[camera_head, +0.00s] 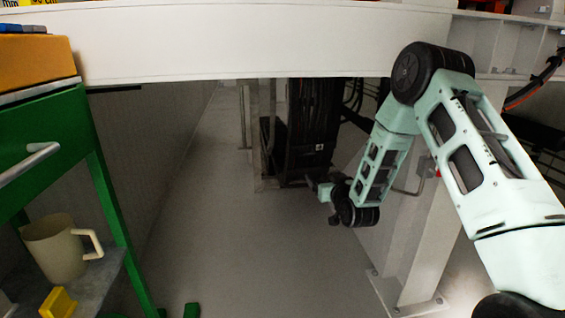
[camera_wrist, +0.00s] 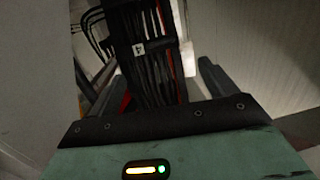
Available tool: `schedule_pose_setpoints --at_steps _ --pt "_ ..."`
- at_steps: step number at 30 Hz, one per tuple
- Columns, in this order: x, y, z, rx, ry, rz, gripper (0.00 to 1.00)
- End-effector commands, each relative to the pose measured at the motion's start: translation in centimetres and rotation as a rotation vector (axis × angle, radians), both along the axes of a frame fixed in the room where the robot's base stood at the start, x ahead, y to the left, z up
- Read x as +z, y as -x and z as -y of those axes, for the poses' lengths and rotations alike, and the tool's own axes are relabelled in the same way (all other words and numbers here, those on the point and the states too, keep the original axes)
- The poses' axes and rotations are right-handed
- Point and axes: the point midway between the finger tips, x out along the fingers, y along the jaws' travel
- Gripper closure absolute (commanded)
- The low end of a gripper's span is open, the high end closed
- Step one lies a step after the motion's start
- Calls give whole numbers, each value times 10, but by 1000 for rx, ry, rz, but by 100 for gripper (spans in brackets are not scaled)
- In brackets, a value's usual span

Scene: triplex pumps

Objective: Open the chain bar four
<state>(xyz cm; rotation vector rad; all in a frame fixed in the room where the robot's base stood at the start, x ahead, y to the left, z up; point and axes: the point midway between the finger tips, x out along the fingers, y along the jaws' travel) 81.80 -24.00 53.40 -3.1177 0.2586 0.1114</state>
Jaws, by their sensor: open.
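A black cable chain (camera_wrist: 150,70) fills the middle of the wrist view. It holds several dark cables, with reddish ones at its edges. A small white tag (camera_wrist: 139,48) on it reads what looks like a 4. Separate chain bars are too dark to tell apart. In the head view a dark cable bundle (camera_head: 313,115) hangs below the white beam. My gripper (camera_head: 318,190) is in front of and below it. In the wrist view my gripper (camera_wrist: 158,82) is open, its dark fingers on either side of the lower part of the chain. I cannot tell whether they touch it.
A white beam (camera_head: 250,45) crosses overhead, and a pale post (camera_head: 415,230) stands close beside my arm. A green cart (camera_head: 110,200) on the left bears a beige jug (camera_head: 55,245) and a yellow block (camera_head: 58,303). The grey floor (camera_head: 230,230) between is mostly clear.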

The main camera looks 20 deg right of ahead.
Motion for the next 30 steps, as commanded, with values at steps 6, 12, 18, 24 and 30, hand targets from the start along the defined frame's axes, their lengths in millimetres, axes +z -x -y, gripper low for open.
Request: schedule_pose_setpoints --at_steps 6,12,18,24,30 --pt "-3 -4 16 -35 20 73 16" --pt "-4 -31 21 -35 20 76 16" --pt "-5 -72 29 -35 19 75 16" --pt "-5 -113 37 -35 19 75 16" --pt "-5 -147 43 -33 18 72 16"
